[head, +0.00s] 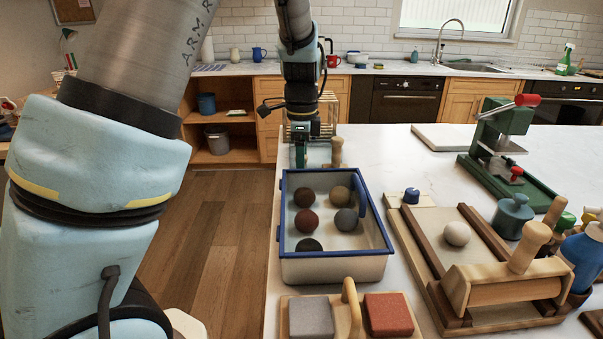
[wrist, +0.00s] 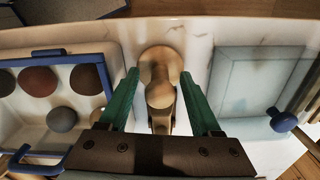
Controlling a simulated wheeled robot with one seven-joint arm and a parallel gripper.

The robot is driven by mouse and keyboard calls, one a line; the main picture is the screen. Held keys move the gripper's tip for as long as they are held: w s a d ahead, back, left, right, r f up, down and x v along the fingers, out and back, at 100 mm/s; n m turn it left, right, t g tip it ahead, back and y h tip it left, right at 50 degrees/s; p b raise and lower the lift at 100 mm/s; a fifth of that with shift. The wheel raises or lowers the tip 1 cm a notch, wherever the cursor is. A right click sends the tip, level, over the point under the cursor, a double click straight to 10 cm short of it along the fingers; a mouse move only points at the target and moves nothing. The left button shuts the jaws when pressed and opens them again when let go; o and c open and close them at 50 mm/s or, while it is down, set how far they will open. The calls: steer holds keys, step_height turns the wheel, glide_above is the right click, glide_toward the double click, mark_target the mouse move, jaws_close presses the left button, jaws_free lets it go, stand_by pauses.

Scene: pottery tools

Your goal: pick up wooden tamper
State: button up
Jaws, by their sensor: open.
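The wooden tamper (wrist: 160,68) stands in the middle of the wrist view, a pale wooden piece with a rounded knob toward the camera and a wider round base. In the head view its top (head: 337,150) shows just behind the blue-rimmed tray, partly hidden. My gripper (wrist: 160,73) is open, with one green finger on each side of the tamper and a visible gap to each. In the head view my gripper (head: 301,155) points down at the far end of the tray, just left of the tamper. The fingertips' exact height against the tamper is unclear.
The blue-rimmed tray (head: 338,270) holds several clay balls close by. A pale blue panel with a blue knob (wrist: 283,120) lies right of the tamper in the wrist view. A green press (head: 505,150) and wooden board (head: 425,255) stand right. The counter's back middle is clear.

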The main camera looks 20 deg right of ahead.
steer(key=shift+f, duration=0.25)
jaws_close()
stand_by(0.3)
stand_by(0.9)
